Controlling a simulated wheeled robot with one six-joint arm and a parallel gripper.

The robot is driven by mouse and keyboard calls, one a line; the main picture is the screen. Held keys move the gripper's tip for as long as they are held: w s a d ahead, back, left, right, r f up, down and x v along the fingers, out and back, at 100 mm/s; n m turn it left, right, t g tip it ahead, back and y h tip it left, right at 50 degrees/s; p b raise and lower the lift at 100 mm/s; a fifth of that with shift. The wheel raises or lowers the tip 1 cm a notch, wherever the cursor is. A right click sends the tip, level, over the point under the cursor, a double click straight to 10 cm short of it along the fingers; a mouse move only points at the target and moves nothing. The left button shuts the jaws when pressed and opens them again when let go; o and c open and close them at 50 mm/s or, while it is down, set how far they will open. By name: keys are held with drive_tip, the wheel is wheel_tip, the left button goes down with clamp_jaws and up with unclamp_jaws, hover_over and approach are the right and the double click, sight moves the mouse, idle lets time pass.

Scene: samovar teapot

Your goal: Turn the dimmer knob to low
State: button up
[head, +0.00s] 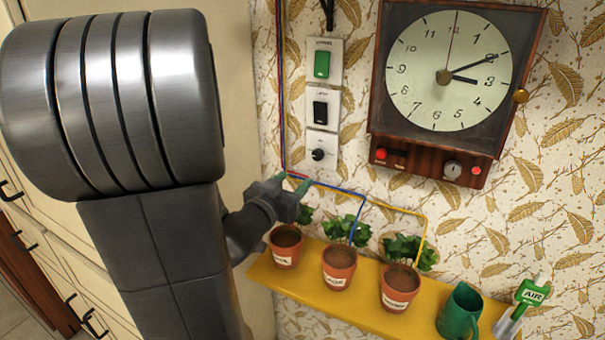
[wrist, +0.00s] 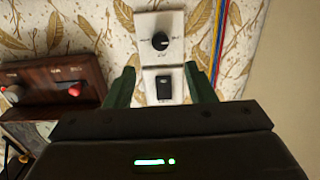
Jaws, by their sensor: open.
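The dimmer knob (head: 319,154) is a small round black knob on a white wall plate, the lowest of a column of plates in the head view. In the wrist view the knob (wrist: 160,41) shows near the top centre, with small unreadable labels around it. I cannot tell its exact setting. My gripper (head: 292,184) has green fingers and is just below and left of the knob plate in the head view, apart from it. In the wrist view my gripper (wrist: 160,76) is open and empty, its fingers spread to either side of the black switch below the knob.
Above the knob are a black switch (head: 320,113) and a green switch (head: 322,64). A wooden clock (head: 448,115) hangs to the right. Below, a yellow shelf (head: 440,311) holds potted plants and a green watering can (head: 460,312). Coloured wires (head: 345,189) run along the wall near my gripper.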

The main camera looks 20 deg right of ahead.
sight(316, 158)
drive_tip(key=shift+v, duration=1.15)
drive_tip(key=shift+d, duration=0.1)
drive_tip(key=p+x, duration=0.1)
drive_tip(key=x, duration=1.2)
drive_tip(key=shift+w+d, duration=0.25)
drive_tip(key=shift+w, duration=0.1)
